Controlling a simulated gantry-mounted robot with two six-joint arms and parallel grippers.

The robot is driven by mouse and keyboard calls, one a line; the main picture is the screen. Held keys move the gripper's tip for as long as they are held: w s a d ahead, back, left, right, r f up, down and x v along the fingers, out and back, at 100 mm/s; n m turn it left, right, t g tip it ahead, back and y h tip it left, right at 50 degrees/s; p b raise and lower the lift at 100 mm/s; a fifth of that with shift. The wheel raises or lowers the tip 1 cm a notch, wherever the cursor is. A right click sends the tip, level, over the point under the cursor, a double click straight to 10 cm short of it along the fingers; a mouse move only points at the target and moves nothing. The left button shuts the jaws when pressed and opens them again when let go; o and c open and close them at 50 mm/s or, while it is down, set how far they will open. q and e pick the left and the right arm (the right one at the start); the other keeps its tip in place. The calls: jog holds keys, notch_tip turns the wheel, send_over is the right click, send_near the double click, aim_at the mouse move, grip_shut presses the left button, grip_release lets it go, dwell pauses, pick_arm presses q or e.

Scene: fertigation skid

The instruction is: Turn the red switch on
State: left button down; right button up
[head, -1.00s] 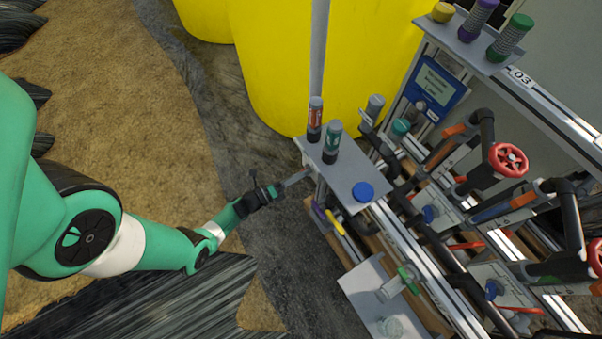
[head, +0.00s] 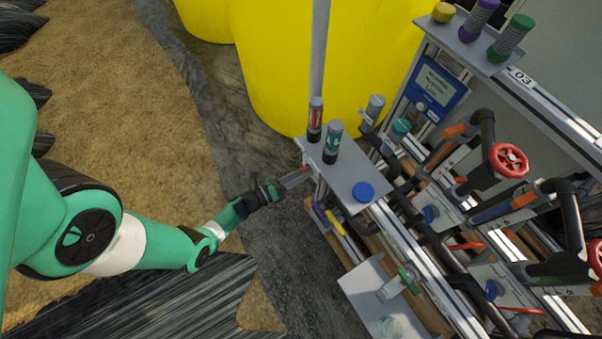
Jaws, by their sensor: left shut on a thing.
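My left gripper (head: 297,178) is at the left end of the skid, beside the small grey shelf (head: 345,180). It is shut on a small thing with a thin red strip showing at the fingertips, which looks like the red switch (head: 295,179). The fingers hide most of it, so I cannot tell its on or off position. My right gripper is not in view.
On the shelf stand a red-labelled bottle (head: 315,118), a green-labelled bottle (head: 332,142) and a blue cap (head: 363,192). A yellow handle (head: 335,222) is below. Red valve wheels (head: 508,160) and pipes fill the right. Yellow tanks (head: 300,60) stand behind. Open ground lies left.

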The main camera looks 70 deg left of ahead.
pick_arm(q)
jog(key=shift+c, duration=1.4)
grip_release()
jog(key=p+v, duration=0.2)
jog(key=v, duration=0.9)
jog(key=shift+s, duration=0.3)
